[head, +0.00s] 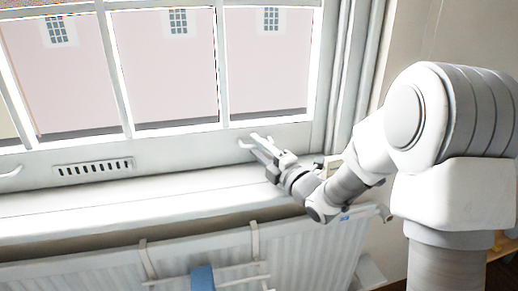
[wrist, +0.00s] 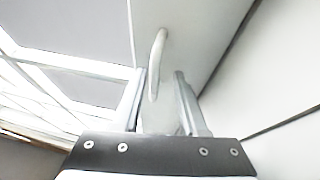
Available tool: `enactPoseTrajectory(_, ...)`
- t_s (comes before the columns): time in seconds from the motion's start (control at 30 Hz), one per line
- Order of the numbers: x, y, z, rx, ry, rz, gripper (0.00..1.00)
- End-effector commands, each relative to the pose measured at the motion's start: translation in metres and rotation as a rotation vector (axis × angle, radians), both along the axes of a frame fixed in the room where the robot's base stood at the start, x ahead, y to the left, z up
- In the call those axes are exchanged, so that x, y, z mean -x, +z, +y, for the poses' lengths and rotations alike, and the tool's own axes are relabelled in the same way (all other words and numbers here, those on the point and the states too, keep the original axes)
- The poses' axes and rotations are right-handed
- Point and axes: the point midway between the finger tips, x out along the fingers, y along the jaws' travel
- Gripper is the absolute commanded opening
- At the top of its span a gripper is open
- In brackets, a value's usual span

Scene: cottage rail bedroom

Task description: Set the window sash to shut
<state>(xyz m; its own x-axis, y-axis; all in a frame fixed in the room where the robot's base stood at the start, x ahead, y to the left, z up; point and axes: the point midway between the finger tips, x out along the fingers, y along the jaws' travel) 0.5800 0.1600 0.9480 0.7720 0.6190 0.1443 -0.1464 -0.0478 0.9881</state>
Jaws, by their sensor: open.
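The white window sash (head: 190,152) fills the upper left of the head view, with panes above its bottom rail. The rail seems to sit at or close to the sill; I cannot tell whether a gap is left. A small white handle (wrist: 157,62) stands out from the rail in the wrist view, just ahead of my gripper (wrist: 160,100). The fingers are open, and the handle lies in line with the space between them, nearer the left finger. Contact is not clear. In the head view my gripper (head: 258,142) is at the right part of the rail, covering most of this handle.
A second handle (head: 12,171) is at the rail's left end, beside a slotted vent (head: 94,167). The white sill (head: 150,196) runs below. A radiator (head: 310,245) with a hanging rack and blue cloth (head: 203,278) is under it. The window frame (head: 357,70) bounds the right.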

Motion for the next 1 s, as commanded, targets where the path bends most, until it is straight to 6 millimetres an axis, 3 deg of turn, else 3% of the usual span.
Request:
enactPoseTrajectory(0.27,0.017,-0.001,-0.015,0.000,-0.004,0.000,0.42)
enactPoseTrajectory(0.7,0.098,-0.018,-0.080,0.000,-0.005,0.002,0.42)
enactPoseTrajectory(1.0,0.131,-0.026,-0.106,0.000,-0.002,-0.001,0.42)
